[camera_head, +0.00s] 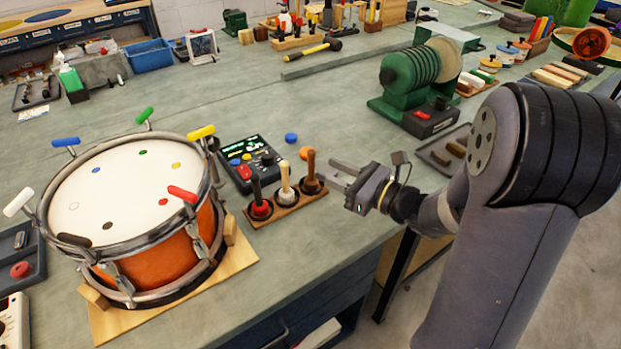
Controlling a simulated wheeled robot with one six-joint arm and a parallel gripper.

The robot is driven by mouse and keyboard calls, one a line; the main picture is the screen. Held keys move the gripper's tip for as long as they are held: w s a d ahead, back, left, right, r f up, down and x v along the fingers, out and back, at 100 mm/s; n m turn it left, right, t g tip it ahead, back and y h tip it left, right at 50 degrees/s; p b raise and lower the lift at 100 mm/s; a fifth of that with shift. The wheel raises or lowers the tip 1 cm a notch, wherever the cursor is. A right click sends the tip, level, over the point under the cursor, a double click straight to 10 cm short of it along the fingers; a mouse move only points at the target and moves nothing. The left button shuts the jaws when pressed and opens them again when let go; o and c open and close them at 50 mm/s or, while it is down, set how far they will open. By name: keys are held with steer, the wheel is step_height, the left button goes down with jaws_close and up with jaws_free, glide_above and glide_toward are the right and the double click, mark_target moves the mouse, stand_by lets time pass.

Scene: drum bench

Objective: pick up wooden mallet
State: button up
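The wooden mallet (311,170) stands handle up at the right end of a small wooden rack (284,208) on the bench. It has a brown handle and a darker brown head. Beside it in the rack are a pale mallet (286,188) and a red-headed mallet (260,200) with a dark handle. My gripper (331,173) is just right of the wooden mallet, with its fingers pointing left toward the handle. The fingers look apart with nothing between them. They appear clear of the mallet, but the exact gap in depth is hard to tell.
An orange drum (175,262) with coloured pegs stands on a wooden base at left. A black control box (249,162) sits behind the rack. A green ribbed machine (412,80) and a dark tray (440,150) are behind my gripper. The bench's front edge is close to the rack.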

mark_target(314, 161)
steer(key=shift+r+x, duration=0.1)
steer(key=shift+x, duration=1.4)
steer(key=shift+r+x, duration=0.15)
steer(key=shift+x, duration=1.3)
steer(key=shift+c, duration=0.2)
jaws_close()
